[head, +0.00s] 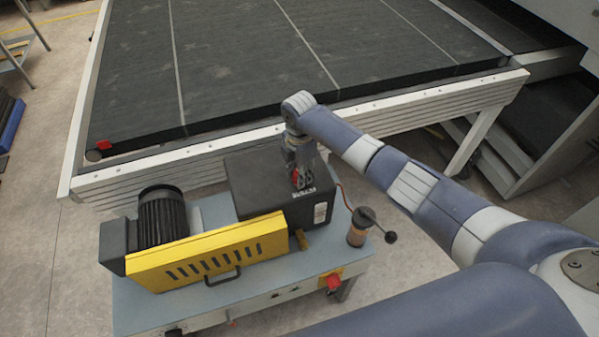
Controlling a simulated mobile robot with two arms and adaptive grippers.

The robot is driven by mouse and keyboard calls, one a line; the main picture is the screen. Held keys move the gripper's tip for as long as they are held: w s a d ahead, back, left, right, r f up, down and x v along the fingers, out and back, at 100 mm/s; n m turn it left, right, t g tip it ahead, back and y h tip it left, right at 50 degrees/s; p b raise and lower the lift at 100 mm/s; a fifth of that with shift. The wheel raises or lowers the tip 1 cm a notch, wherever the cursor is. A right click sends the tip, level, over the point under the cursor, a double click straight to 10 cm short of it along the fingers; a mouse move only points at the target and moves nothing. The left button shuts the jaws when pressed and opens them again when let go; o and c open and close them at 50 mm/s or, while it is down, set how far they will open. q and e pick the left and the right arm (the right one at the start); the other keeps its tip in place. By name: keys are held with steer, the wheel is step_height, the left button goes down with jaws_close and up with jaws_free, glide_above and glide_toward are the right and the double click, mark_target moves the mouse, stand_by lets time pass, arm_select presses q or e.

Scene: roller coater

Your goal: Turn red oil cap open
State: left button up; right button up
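The red oil cap (296,178) sits on top of the black gearbox housing (257,178), near its right end. Only small red patches of the cap show, as my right gripper (302,180) covers most of it. My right arm comes in from the right and the gripper points down over the cap. Its fingers are at the cap, but they are too small and dark to tell whether they grip it. My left gripper is out of view.
The housing stands on a grey machine table (150,308) with a black motor (163,215), a yellow guard (210,252) and a cylinder with a black ball-ended lever (360,228). A large dark conveyor bed (230,60) with a pale metal frame lies behind.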

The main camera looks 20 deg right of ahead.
steer(key=shift+w+r, duration=0.1)
steer(key=o, duration=1)
steer(key=shift+o, duration=0.2)
step_height(320, 180, up, 12)
